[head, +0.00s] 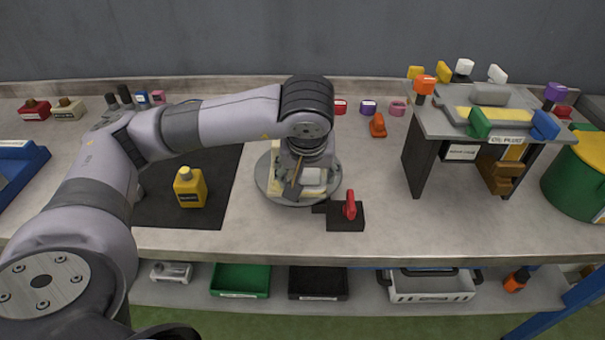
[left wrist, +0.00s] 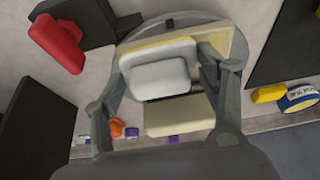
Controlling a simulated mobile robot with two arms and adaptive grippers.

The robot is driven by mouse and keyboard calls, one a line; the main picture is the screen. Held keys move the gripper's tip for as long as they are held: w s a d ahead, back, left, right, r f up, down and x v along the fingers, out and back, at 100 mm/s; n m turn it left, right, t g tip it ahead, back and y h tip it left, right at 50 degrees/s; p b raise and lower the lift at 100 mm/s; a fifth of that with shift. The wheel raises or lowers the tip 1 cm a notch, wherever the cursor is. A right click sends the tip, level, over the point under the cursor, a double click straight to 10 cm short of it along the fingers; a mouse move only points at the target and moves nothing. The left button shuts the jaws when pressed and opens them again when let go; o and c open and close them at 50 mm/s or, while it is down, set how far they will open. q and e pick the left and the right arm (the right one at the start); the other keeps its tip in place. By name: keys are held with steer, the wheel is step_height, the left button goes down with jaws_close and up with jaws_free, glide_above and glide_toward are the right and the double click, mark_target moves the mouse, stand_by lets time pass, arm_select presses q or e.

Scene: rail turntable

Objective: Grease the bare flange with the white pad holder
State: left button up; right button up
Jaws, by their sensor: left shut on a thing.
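My left gripper (head: 300,172) points down over the round grey turntable (head: 266,187) in the middle of the bench. In the left wrist view its two fingers are shut on the white pad holder (left wrist: 158,76). A cream pad shows along the holder's edge. Behind and below it lie cream-coloured faces of the piece on the turntable (left wrist: 232,52), one of them a pale block (left wrist: 180,117). The holder hides part of this piece. I cannot tell which flange is bare, or whether the pad touches it. My right gripper is not in view.
A black block with a red lever (head: 350,206) stands close right of the turntable. A yellow bottle (head: 189,187) stands on a dark mat (head: 215,212) to the left. A raised stand (head: 418,160) with coloured holders is at right, beside a green drum (head: 575,185).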

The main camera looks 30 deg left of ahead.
arm_select(q)
steer(key=shift+w+d+b, duration=0.3)
steer(key=shift+w+d, duration=0.25)
steer(key=shift+d, duration=0.35)
steer(key=shift+a+f, duration=0.1)
steer(key=shift+s+a+f+b, duration=0.15)
steer(key=shift+s+a+b, duration=0.25)
steer(key=shift+a, duration=0.15)
steer(key=shift+s+a, duration=0.25)
steer(key=shift+s+a+b, duration=0.15)
steer(key=shift+a+b, duration=0.1)
steer(key=shift+b, duration=0.05)
steer(key=shift+s+a, duration=0.35)
steer(key=shift+a, duration=0.3)
